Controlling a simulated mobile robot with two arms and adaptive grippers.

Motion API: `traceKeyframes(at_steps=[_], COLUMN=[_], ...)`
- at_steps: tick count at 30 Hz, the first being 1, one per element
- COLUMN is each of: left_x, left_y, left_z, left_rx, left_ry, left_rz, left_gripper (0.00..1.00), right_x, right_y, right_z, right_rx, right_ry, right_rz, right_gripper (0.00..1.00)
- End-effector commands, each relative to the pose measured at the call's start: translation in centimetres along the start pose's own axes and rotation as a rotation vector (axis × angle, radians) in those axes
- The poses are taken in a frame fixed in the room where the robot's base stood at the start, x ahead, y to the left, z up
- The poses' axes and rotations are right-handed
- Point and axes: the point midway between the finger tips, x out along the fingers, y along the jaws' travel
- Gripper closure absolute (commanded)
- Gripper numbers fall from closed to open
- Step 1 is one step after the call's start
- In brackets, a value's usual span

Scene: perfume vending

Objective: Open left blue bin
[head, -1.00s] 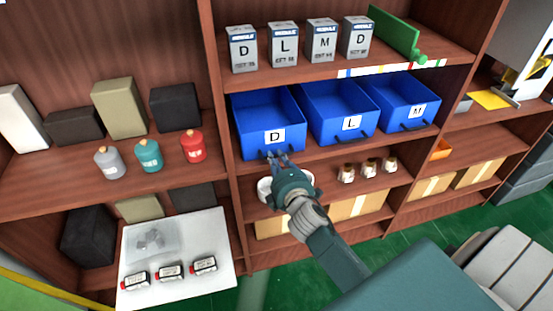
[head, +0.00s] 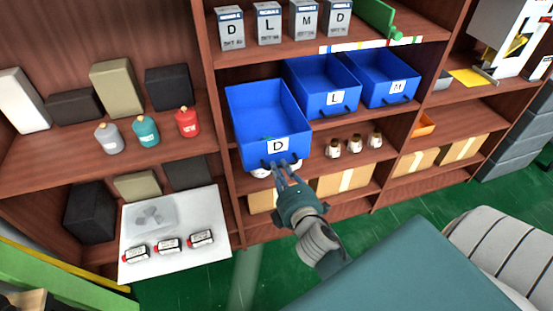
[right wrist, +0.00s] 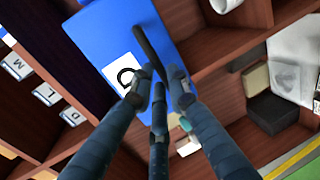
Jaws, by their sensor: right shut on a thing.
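The left blue bin (head: 268,125), labelled D, sticks out from its shelf toward me, further out than the two bins beside it. It looks open at the top, with a small green thing inside. My right gripper (head: 284,170) is shut on the dark handle at the bin's front. In the right wrist view the fingers (right wrist: 160,92) close around the handle (right wrist: 150,52), next to the D label (right wrist: 122,75). My left gripper is not in view.
Blue bins L (head: 322,88) and M (head: 386,78) stay on the shelf to the right. Several labelled boxes (head: 268,22) stand above. Small bottles (head: 354,143) sit on the shelf below. A white tray (head: 222,250) with three small bottles is at lower left. Green floor lies below.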

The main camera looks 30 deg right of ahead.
Motion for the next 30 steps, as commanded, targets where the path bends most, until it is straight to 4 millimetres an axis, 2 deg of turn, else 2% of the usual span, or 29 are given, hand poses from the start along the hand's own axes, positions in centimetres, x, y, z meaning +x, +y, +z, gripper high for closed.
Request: traceKeyframes(at_steps=[3,9,15,24,25,27,28,30], left_x=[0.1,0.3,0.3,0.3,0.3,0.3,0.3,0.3], left_y=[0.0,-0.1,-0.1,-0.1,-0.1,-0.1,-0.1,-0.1], left_z=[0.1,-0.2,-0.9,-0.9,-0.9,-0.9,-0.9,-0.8], left_rx=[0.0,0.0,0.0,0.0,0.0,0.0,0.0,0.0], left_ry=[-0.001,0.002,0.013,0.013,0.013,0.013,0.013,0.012], left_rz=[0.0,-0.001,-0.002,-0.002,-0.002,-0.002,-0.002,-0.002], left_gripper=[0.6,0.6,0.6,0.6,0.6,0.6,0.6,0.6], right_x=[-1.6,-3.4,-4.0,-4.1,-4.0,-4.0,-4.0,-4.0], right_y=[-0.5,-0.8,-0.8,-0.8,-0.8,-0.8,-0.8,-0.8], right_z=[0.1,0.1,0.1,0.1,0.1,0.1,0.1,0.1], right_rx=[0.002,0.002,-0.001,-0.001,-0.001,-0.001,-0.001,0.0], right_ry=[-0.002,-0.002,-0.001,-0.001,-0.001,-0.001,-0.001,-0.001], right_rz=[-0.003,-0.001,0.002,0.002,0.002,0.002,0.002,0.002], right_gripper=[1.0,1.0,1.0,1.0,0.83,0.69,0.65,0.65])
